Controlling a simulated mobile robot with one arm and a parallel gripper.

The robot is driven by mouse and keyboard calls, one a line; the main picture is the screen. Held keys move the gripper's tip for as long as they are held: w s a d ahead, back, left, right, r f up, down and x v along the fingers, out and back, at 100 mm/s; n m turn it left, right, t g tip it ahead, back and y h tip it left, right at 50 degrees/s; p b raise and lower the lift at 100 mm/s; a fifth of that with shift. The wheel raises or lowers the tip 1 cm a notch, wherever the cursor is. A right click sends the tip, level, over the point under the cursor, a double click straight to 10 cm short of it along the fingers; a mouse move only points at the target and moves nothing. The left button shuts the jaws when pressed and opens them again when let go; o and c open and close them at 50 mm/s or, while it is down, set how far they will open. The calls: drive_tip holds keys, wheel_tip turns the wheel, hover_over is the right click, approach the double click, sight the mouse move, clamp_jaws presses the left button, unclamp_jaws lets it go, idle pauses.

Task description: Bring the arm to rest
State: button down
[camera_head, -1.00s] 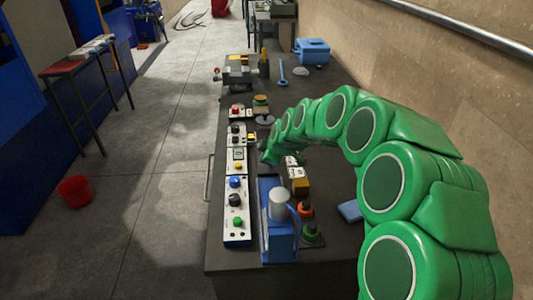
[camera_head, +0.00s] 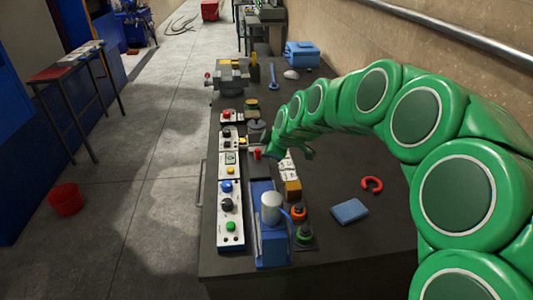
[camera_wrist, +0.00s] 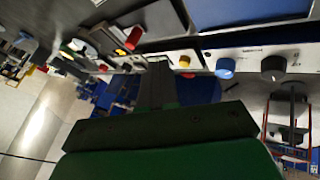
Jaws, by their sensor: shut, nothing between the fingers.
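My green arm (camera_head: 385,105) arches in from the right over the workbench (camera_head: 330,245) in the head view. Its far end hangs low over the bench, close to the row of control panels (camera_head: 230,205). My gripper (camera_wrist: 158,85) shows in the wrist view as dark fingers closed together, with nothing held. The fingertips are hard to make out in the head view. Behind them in the wrist view are the panels with a blue knob (camera_wrist: 225,68) and a black knob (camera_wrist: 273,68).
A blue press (camera_head: 270,235) stands at the bench's near end, beside orange and green parts. A blue sponge (camera_head: 349,210) and a red ring (camera_head: 372,184) lie under the arm. A vise (camera_head: 230,78) and blue toolbox (camera_head: 302,54) stand farther back. A wall runs along the right.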

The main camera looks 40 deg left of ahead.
drive_tip(key=shift+d, duration=0.1)
idle(0.5)
drive_tip(key=s+d+r+m+h, duration=0.1)
drive_tip(key=s+d+r+m, duration=0.2)
drive_tip(key=d, duration=0.9)
drive_tip(key=s+d+r+m+g+h, duration=0.15)
drive_tip(key=d+m, duration=0.25)
drive_tip(key=d, duration=0.8)
drive_tip(key=s+d+r+m+t+h, duration=0.1)
drive_tip(key=s+d+r+m+h, duration=0.2)
drive_tip(key=d, duration=1)
drive_tip(key=s+d+f+m+g, duration=0.1)
drive_tip(key=s+d+m, duration=0.5)
drive_tip(key=s+d, duration=0.4)
drive_tip(key=s+d+f+m+g+h, duration=0.1)
drive_tip(key=s+d+m+g, duration=0.1)
drive_tip(key=s+d+m, duration=0.5)
drive_tip(key=s+d, duration=0.4)
drive_tip(key=shift+s+f, duration=0.35)
drive_tip(key=shift+s, duration=0.05)
drive_tip(key=shift+g+h, duration=0.25)
